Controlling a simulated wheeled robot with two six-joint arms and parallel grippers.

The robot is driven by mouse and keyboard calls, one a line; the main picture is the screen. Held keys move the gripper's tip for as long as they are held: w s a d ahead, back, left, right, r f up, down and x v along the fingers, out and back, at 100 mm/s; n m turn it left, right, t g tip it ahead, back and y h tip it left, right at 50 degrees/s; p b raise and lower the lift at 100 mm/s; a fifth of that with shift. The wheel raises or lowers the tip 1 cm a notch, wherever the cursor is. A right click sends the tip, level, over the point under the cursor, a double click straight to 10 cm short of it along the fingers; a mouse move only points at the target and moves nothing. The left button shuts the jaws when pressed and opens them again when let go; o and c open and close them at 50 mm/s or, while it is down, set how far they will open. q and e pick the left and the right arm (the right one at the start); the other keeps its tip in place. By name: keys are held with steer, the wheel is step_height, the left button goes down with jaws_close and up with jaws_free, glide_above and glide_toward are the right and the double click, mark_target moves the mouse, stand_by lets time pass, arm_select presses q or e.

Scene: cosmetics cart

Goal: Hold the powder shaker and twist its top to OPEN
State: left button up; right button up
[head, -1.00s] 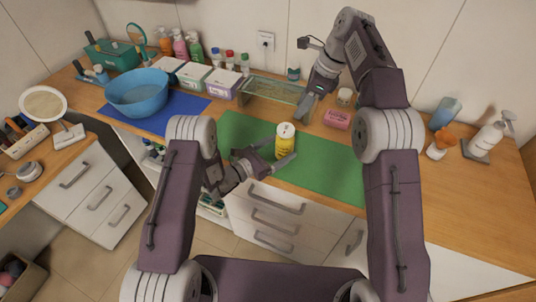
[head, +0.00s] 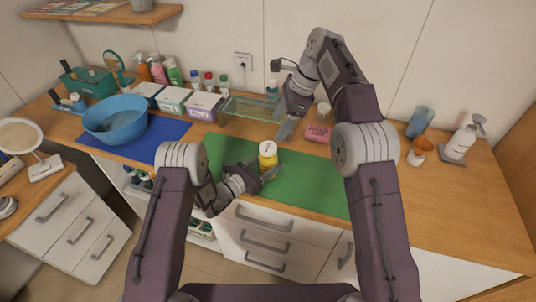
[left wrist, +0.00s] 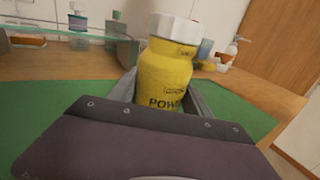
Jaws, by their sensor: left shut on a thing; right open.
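The powder shaker is a yellow bottle (head: 267,159) with a white top, upright on the green mat (head: 313,186). It also shows large in the left wrist view (left wrist: 165,78), with its white faceted top (left wrist: 175,28) and part of a "POW" label. My left gripper (head: 264,172) is shut around the shaker's lower body, its fingers on both sides of it. My right gripper (head: 287,122) is open and empty, above the counter behind and to the right of the shaker, apart from it.
A glass tray (head: 252,109) stands behind the mat, near my right gripper. A pink box (head: 318,133) lies to its right. A blue bowl (head: 115,120) sits on a blue mat at left. A white pump bottle (head: 462,140) stands at right. The counter's right front is clear.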

steer(key=s+a+f+n+g+y, duration=0.2)
steer(key=s+a+n+g+y, duration=0.15)
steer(key=s+a+n, duration=0.3)
steer(key=m+t+y, duration=0.4)
steer(key=m+t, duration=1.2)
steer(key=m, duration=0.1)
glide_toward(267, 145)
steer(key=x, duration=1)
steer(key=shift+f, duration=0.2)
steer(key=c, duration=1.4)
steer(key=shift+o, duration=0.2)
steer(key=shift+y, duration=0.35)
